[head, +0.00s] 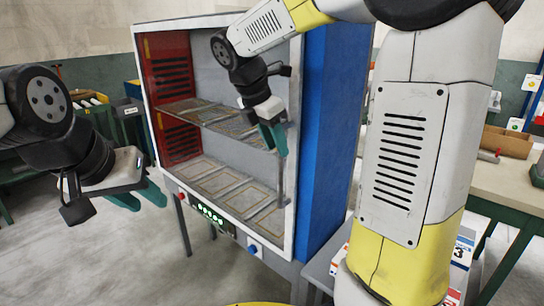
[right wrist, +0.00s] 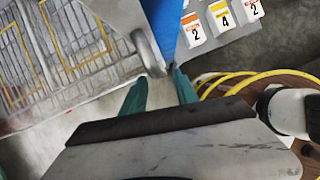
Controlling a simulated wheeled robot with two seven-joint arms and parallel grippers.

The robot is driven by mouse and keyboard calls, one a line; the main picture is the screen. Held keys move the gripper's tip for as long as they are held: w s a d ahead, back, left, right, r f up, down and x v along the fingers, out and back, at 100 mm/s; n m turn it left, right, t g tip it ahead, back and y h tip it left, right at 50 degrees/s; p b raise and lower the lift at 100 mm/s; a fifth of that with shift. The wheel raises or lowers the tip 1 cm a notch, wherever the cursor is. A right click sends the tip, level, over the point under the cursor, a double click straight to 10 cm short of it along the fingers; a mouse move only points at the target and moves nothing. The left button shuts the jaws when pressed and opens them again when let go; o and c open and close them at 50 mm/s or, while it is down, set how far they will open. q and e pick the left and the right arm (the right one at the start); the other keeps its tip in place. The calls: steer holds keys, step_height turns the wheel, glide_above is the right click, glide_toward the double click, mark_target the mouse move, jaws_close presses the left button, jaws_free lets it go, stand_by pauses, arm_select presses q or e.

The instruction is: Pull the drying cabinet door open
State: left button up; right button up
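The drying cabinet (head: 325,130) stands mid-view in the head view, with a white front frame, a red inner left wall and a blue right side. Its door looks closed, with the shelves visible through the front. A grey upright bar handle (head: 281,182) is near the front's right edge; its rounded end shows in the right wrist view (right wrist: 149,52). My right gripper (head: 273,138) is at the handle's upper part. Its teal fingers (right wrist: 160,82) are apart, with the handle end just at and between their tips; contact is unclear. My left gripper (head: 140,196) is open and empty, left of the cabinet.
Wire racks (head: 225,187) lie on the cabinet's shelves. A control panel (head: 212,215) with green lights is below the front. A workbench (head: 510,185) is at the right, with numbered cards (right wrist: 220,15) near the cabinet's side. Bare floor lies in front.

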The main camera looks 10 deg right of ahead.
steer(key=x, duration=0.4)
steer(key=shift+d+f, duration=0.1)
steer(key=shift+f, duration=0.2)
steer(key=shift+c, duration=0.5)
jaws_close()
stand_by(0.6)
